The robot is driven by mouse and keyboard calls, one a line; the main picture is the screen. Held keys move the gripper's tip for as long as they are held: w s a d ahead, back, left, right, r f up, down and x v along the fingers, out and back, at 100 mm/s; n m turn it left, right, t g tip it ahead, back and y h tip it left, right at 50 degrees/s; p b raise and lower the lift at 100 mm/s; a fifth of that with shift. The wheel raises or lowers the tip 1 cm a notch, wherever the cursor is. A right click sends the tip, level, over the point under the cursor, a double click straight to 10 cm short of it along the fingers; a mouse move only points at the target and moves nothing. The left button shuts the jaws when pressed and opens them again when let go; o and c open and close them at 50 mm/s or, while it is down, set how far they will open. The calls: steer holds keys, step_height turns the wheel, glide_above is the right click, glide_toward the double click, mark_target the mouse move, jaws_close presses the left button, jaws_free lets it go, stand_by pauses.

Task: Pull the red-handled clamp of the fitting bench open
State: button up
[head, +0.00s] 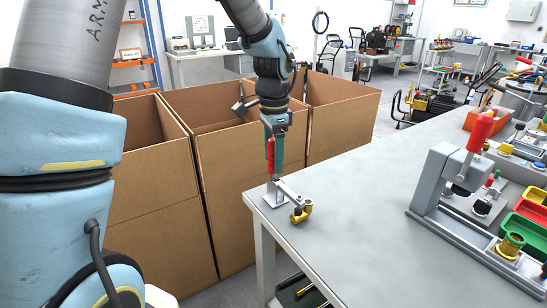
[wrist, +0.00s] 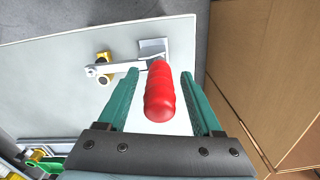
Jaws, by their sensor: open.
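The clamp (head: 277,196) stands on the near left corner of the grey bench, its red handle (head: 270,153) pointing up. Its metal arm reaches right to a brass fitting (head: 301,213). My gripper (head: 278,168) points down over the clamp. In the wrist view, the red handle (wrist: 160,92) lies between the two green fingers of my gripper (wrist: 160,74), which are apart with a gap on each side. The clamp's metal base (wrist: 153,47) and the brass fitting (wrist: 103,57) show beyond the fingertips. The finger nearer the head camera partly overlaps the handle.
The bench top (head: 350,200) is clear between the clamp and a grey fixture (head: 440,180) with another red handle (head: 480,130) on the right. Coloured bins (head: 530,205) stand beyond that fixture. Large cardboard boxes (head: 230,150) stand close to the bench's left side.

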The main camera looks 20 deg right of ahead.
steer(key=shift+f, duration=0.35)
steer(key=shift+c, duration=0.4)
jaws_close()
stand_by(0.9)
